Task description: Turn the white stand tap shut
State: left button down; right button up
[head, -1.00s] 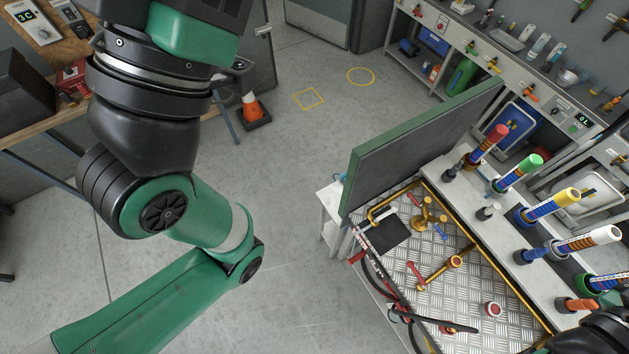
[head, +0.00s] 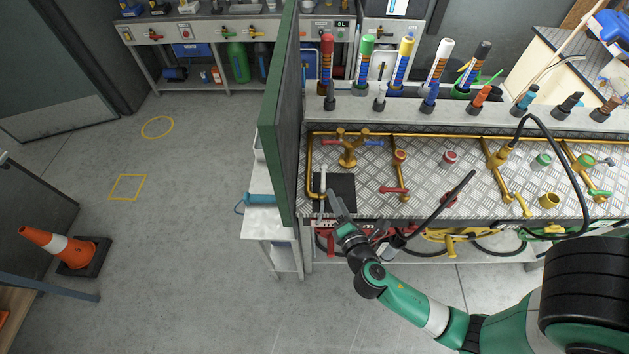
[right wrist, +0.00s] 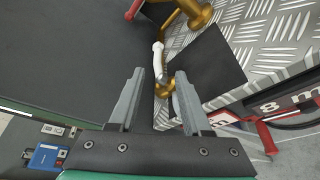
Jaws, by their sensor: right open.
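The white stand tap is a small white lever (head: 322,194) on a brass pipe at the left end of the bench, beside a black square mat (head: 341,188). In the right wrist view the white lever (right wrist: 158,56) points away from me, above a brass fitting (right wrist: 165,88). My right gripper (head: 336,204) is open at the bench's front edge, just beside the tap. In the right wrist view its two fingers (right wrist: 160,82) stand apart, with the brass fitting in line with the gap. I cannot tell if they touch it. My left gripper is out of view.
A tall dark green panel (head: 282,115) stands close left of the tap. Brass taps with red and blue handles (head: 348,148) stand to its right. A black hose (head: 440,205) crosses the front edge. Upright coloured hose nozzles line the back shelf. Floor on the left is mostly clear.

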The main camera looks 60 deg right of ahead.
aim_at(324, 172)
jog(key=shift+w+d, duration=0.15)
jog(key=shift+w, duration=0.1)
jog(key=b+x, duration=0.1)
jog(key=x, duration=1)
jog(key=shift+w, duration=0.15)
grip_shut()
dwell(0.9)
